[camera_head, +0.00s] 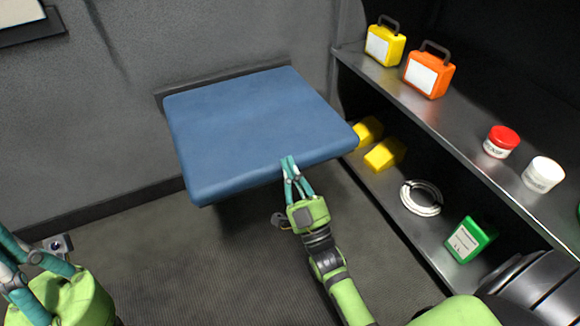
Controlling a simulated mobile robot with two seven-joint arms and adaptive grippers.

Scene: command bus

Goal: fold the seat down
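The blue padded seat (250,125) juts out from the grey wall in the middle of the view. It lies roughly flat, with its top facing up. My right gripper (288,160) is at the seat's front edge, right of the edge's middle. Its teal fingers are close together and overlap the edge in the picture, with nothing visible between them. Whether they touch the seat cannot be told. My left gripper (14,262) is at the lower left, well away from the seat, and is partly cut off by the frame.
A dark shelf unit (440,125) stands on the right. It holds a yellow case (385,43), an orange case (430,72), a red-lidded jar (501,141), a white jar (543,174), a tape-like ring (421,198) and a green box (470,239). The floor (190,265) before the seat looks clear.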

